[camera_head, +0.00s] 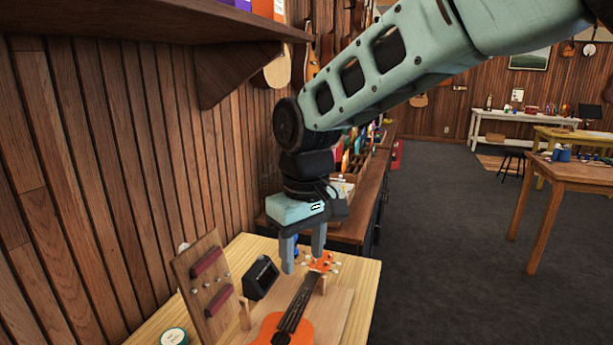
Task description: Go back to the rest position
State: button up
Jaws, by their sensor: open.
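My gripper (303,262) points down above the far part of a light wooden workbench (362,272). Its two fingers are apart, with nothing seen between them. An orange ukulele (270,330) lies on a wooden board on the bench, its dark neck pointing away from me. Its orange headstock (321,262) is just to the right of and beyond the fingers; I cannot tell the exact gap. A small blue thing behind the left finger is mostly hidden. My arm comes in from the upper right.
A small black device (261,279) and an upright wooden board with red blocks (207,284) stand left of the ukulele. A round green-and-white tin (173,337) is at the front left. A shelf (150,22) overhangs from the left wall. Open carpet lies to the right, before a wooden table (575,177).

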jog(key=s+d+f, duration=0.3)
jog(key=s+d, duration=0.4)
jog(key=s, duration=0.4)
jog(key=s+d+f+b, duration=0.1)
jog(key=s+d+f, duration=0.2)
jog(key=s+d, duration=0.4)
jog(key=s, duration=0.4)
jog(key=shift+s+d, duration=0.4)
